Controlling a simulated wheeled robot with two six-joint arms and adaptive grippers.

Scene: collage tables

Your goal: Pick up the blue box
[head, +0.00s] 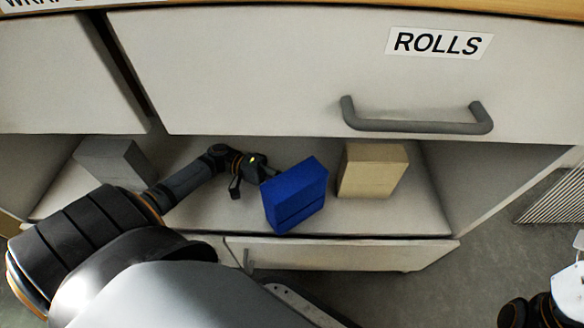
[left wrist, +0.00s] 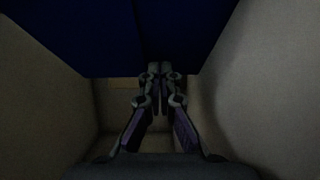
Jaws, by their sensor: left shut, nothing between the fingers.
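The blue box (head: 296,195) stands slightly turned on the open shelf below the drawer, near the shelf's front edge. In the left wrist view the blue box (left wrist: 100,35) fills the dark upper part. My left gripper (head: 268,172) is at the box's left side, with its fingertips close to or partly behind the box's edge. In the left wrist view its two fingers (left wrist: 160,72) are together with nothing between them, just at the box's lower edge. I cannot tell whether they touch it.
A beige box (head: 372,170) stands close to the right of the blue box. A grey box (head: 112,162) stands at the shelf's left. The drawer labelled ROLLS (head: 250,75), with a grey handle (head: 418,126), overhangs the shelf. Some shelf (head: 425,215) is bare at the right.

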